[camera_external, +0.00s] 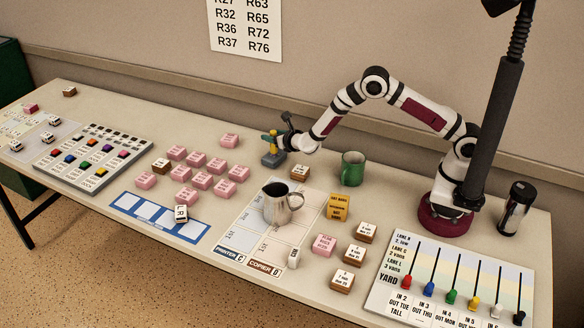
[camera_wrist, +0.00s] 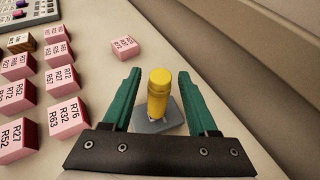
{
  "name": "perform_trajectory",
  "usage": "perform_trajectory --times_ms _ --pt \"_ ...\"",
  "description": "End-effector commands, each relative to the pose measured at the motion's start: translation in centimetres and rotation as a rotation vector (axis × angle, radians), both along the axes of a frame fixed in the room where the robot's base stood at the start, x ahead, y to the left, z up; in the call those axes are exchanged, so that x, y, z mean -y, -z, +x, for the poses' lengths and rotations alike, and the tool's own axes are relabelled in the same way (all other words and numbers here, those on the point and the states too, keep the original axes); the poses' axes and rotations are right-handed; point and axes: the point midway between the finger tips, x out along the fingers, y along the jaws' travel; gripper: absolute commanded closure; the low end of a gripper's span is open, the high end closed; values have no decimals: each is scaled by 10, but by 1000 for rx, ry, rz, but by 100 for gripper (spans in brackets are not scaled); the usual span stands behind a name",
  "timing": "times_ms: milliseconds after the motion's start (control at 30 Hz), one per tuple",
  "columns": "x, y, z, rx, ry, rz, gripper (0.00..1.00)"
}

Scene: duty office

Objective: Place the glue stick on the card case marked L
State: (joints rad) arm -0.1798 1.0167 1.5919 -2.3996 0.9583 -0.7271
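A yellow cylinder (camera_wrist: 158,95), which looks like the glue stick, stands on a small grey-blue base (camera_wrist: 152,125) in the wrist view. My gripper (camera_wrist: 159,75) has its green fingers apart on both sides of the cylinder, with gaps showing. In the external view, my gripper (camera_external: 276,138) is at the back of the table, over the grey-blue base (camera_external: 272,160). The yellow cylinder (camera_external: 273,147) shows partly between the fingers there. I cannot make out which thing is the card case marked L.
Several pink labelled blocks (camera_external: 201,180) lie left of my gripper. A slider board (camera_external: 455,280) is at front right. The wall runs close behind.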

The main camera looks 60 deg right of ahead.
Motion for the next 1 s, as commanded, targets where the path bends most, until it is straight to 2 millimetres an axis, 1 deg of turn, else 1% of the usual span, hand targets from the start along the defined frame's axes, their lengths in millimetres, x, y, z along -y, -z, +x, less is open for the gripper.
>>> perform_trajectory --times_ms 167,233,267,500,600,700,800,867,933,967,1000 --pt "0 -3 0 1 0 -1 41" --pt "-5 -6 -6 0 -2 0 41" --pt "-8 -9 -10 0 -3 0 41" --pt "-39 -33 -60 0 -5 0 41" --pt "-49 -42 -78 1 -5 0 41" --pt "-55 -47 -89 1 -3 0 41" --pt "-58 -49 -94 1 -2 -1 41" --pt "-58 -50 -95 1 -1 0 41" --pt "-49 -57 -99 18 46 26 41" --pt "-38 -65 -104 39 102 59 41" --pt "-17 -81 -118 82 223 128 41"
